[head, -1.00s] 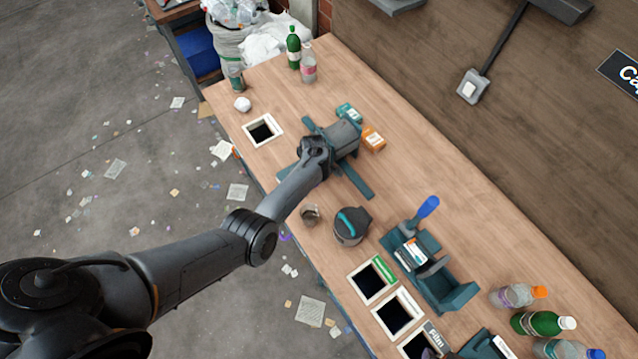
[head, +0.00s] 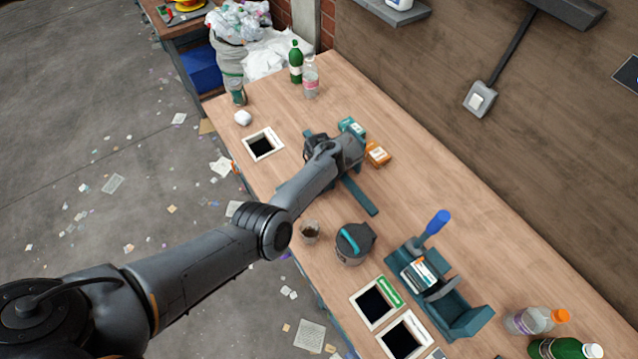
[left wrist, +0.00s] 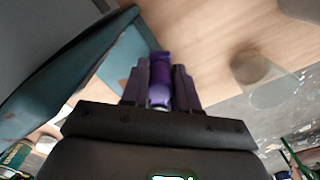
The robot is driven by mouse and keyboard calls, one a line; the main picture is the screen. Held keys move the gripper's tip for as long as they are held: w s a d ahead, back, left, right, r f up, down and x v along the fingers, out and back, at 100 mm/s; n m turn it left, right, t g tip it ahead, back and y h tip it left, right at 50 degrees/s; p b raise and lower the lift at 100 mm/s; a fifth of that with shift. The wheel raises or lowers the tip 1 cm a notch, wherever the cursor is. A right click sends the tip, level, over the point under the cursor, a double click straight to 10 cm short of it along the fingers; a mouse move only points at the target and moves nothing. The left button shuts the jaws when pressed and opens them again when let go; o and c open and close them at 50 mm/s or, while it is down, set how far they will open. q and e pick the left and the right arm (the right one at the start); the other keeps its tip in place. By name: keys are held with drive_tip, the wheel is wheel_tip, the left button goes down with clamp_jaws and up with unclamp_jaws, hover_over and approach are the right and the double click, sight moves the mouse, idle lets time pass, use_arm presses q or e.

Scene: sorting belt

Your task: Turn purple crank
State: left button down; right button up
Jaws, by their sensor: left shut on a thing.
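The purple crank handle (left wrist: 160,72) shows in the left wrist view as a short upright purple grip between my fingers. My left gripper (left wrist: 161,88) is shut on it. In the head view my arm and left gripper (head: 345,150) hide the crank. They are over a teal fixture, whose long bar (head: 358,195) sticks out toward the lower right. A large teal piece (left wrist: 85,80) also fills the left of the left wrist view. My right gripper is in neither view.
A teal box (head: 352,128) and an orange box (head: 377,153) lie just beyond the gripper. A glass cup (head: 310,232) and a dark lidded pot (head: 353,245) stand nearer. Bottles (head: 296,62) stand at the far end.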

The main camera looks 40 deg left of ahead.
use_arm(q)
drive_tip(key=c, duration=0.8)
unclamp_jaws()
drive_tip(key=shift+c, duration=0.2)
wheel_tip(320, 180, up, 11)
drive_tip(key=p, duration=0.4)
drive_tip(key=shift+f, duration=0.1)
drive_tip(key=shift+s, duration=0.1)
